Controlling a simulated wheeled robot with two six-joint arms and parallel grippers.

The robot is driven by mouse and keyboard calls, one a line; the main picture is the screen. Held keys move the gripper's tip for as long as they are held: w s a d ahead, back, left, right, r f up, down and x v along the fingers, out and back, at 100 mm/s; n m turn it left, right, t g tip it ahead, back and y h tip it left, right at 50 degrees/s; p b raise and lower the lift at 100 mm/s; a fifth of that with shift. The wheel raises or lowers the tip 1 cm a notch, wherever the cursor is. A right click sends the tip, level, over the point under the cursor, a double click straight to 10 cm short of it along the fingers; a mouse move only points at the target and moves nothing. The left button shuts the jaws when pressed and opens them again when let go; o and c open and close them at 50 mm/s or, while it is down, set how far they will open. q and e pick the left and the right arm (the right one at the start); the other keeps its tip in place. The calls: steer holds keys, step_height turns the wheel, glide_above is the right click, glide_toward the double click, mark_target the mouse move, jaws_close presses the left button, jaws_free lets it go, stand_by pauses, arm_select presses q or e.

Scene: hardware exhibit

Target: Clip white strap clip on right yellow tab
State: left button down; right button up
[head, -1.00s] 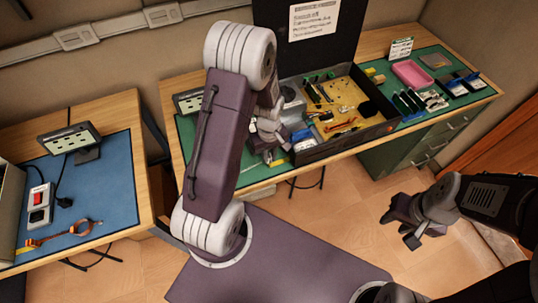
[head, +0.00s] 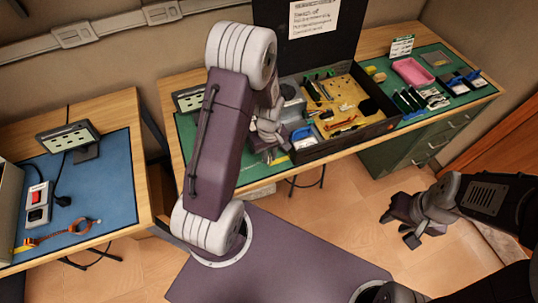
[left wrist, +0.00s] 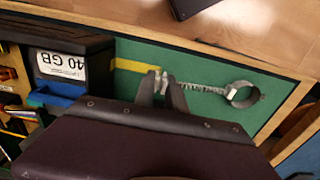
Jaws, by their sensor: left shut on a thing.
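In the left wrist view, my left gripper (left wrist: 164,85) is shut on the small white strap clip (left wrist: 164,76), low over the green mat. A grey coiled cord (left wrist: 198,89) runs right from the clip to a round wrist strap (left wrist: 242,94) lying on the mat. The yellow tab (left wrist: 137,66) is a flat strip whose end reaches the clip; I cannot tell whether the clip grips it. In the head view, my left arm hides the clip and most of this gripper (head: 268,153). My right gripper (head: 402,228) hangs open and empty over the floor.
An open black case (head: 352,143) with tools stands right of my left gripper; its edge shows in the wrist view. A pink tray (head: 413,72) lies farther right. On the left table's blue mat (head: 115,185) lies an orange strap (head: 60,234).

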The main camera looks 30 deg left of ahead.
mark_target(269, 155)
arm_select(q)
steer(key=shift+f+b, duration=0.7)
steer(key=shift+f, duration=0.3)
stand_by(0.4)
steer(key=c, duration=1.3)
jaws_free()
steer(key=o, duration=0.3)
steer(key=shift+r+p, duration=0.65)
steer(key=shift+p, duration=0.05)
step_height(269, 155, up, 6)
steer(key=p, duration=0.5)
steer(key=shift+p, duration=0.4)
